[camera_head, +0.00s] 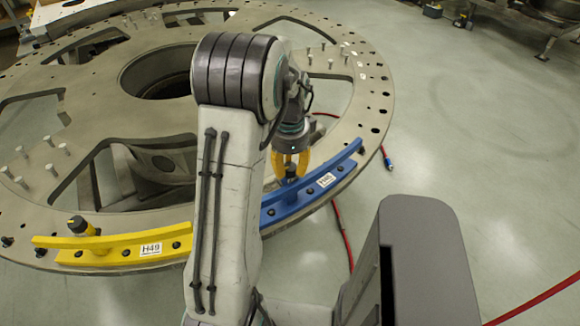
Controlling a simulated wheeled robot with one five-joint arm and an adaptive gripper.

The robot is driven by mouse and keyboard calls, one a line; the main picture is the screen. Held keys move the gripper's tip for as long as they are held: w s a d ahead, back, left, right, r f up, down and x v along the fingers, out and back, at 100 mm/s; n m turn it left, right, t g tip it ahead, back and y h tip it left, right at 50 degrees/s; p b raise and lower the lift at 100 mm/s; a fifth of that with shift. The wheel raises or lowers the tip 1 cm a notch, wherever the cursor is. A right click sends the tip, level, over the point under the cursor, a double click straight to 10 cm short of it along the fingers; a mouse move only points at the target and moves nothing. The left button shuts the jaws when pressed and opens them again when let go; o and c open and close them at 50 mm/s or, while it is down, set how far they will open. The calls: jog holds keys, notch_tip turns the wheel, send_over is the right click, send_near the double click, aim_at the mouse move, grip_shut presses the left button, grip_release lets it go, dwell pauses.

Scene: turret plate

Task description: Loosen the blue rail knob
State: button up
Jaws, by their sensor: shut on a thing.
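The blue rail (336,172) is a curved bar with a white label, fixed along the front right rim of the turret plate. Its knob (291,171) is a dark upright piece near the left part of the rail that shows. My gripper (291,167) has yellow fingers and points down over the knob. The fingers are shut on the knob, one on each side of its upper part. The left end of the blue rail is hidden behind my arm.
The large round turret plate (375,100) has wide openings and several upright pins. A red hose (345,235) runs over the floor.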

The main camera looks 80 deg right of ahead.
jog(key=shift+f+n+b, duration=0.15)
jog(key=shift+n+b, duration=0.15)
jog(key=shift+f+n+b, duration=0.1)
jog(key=shift+n+b, duration=0.75)
jog(key=shift+n, duration=0.15)
jog(key=n+b, duration=0.1)
jog(key=n, duration=0.4)
jog(key=shift+b, duration=0.3)
jog(key=n, duration=0.5)
jog(key=shift+n, duration=2.6)
jog(key=o, duration=1.2)
jog(key=shift+r, duration=0.2)
